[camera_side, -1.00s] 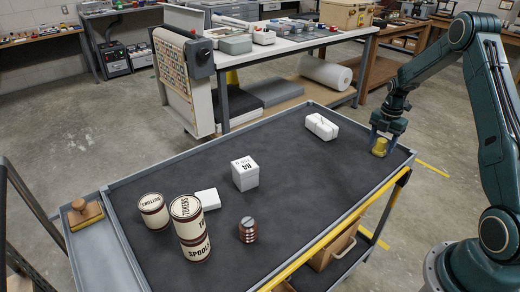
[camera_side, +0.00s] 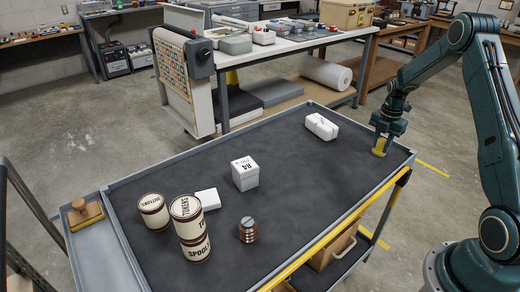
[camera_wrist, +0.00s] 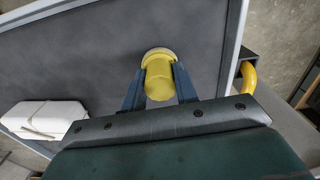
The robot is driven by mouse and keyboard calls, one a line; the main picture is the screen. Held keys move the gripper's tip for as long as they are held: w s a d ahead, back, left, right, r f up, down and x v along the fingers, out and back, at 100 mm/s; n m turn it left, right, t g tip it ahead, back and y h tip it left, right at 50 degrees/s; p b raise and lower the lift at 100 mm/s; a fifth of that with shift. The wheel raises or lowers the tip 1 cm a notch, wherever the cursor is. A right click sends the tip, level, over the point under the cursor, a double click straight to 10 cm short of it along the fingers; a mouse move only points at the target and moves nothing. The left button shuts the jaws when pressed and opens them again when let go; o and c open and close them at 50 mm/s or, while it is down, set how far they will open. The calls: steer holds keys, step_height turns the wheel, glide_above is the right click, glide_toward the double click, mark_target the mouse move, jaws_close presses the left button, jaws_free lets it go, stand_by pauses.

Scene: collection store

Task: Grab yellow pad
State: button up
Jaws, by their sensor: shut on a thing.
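The yellow pad (camera_side: 379,150) stands on the dark cart top near its right end. It looks like a short yellow cylinder with a wider, paler rim at one end, clearest in the wrist view (camera_wrist: 158,76). My gripper (camera_side: 382,142) is shut on it, with one blue finger on each side. In the wrist view my gripper's fingers (camera_wrist: 158,88) flank the yellow body. In the side view the fingers hide part of the pad. The pad appears at the cart surface; I cannot tell whether it is touching.
A white wrapped block (camera_side: 321,127) lies left of the gripper. A white labelled box (camera_side: 245,173), a copper-coloured stack (camera_side: 248,230) and labelled tins (camera_side: 190,228) stand farther left. The raised cart rim (camera_side: 405,165) runs close to the gripper. The middle of the cart is mostly clear.

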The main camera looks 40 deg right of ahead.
mark_target(382, 140)
steer(key=shift+r, duration=0.1)
step_height(382, 140, up, 20)
stand_by(0.7)
steer(key=shift+w, duration=0.15)
stand_by(0.5)
